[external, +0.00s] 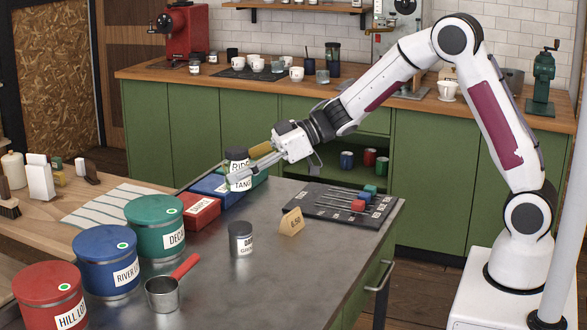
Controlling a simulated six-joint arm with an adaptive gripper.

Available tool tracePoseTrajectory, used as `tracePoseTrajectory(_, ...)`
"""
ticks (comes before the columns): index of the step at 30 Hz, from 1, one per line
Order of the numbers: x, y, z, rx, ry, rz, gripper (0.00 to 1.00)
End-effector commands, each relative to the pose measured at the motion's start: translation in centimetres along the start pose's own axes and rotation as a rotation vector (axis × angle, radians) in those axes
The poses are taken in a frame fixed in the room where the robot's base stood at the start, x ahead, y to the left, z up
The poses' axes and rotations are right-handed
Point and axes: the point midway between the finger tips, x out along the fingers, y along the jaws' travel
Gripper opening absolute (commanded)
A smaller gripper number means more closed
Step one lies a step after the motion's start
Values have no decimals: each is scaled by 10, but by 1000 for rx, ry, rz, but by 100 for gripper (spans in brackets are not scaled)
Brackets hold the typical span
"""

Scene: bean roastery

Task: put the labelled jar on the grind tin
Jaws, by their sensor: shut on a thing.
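My gripper (241,177) is shut on a dark-lidded jar (237,164) with a white label that begins "RID" and "TANG". The jar is upright, above or at the row of flat tins; I cannot tell whether it touches one. The row has a red tin (200,211), a blue tin (211,186) and a green tin (258,177), the last partly hidden behind my gripper. I cannot tell which is the grind tin. A second labelled jar (241,239) with a dark lid stands apart on the metal counter.
Large red (48,288), blue (105,251) and green (154,219) canisters stand at the left. A scoop (162,293) with a red handle lies near them. A price card (292,222) and a dark tool mat (325,207) are at the right.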

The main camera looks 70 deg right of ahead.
Motion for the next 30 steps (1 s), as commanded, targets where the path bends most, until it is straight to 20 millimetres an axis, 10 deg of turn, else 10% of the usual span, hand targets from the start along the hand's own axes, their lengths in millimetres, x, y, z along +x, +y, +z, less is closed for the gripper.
tracePoseTrajectory(12, 19, 0, 47, 1, -1, 0, 14)
tracePoseTrajectory(30, 25, 0, 60, 1, 0, 0, 14)
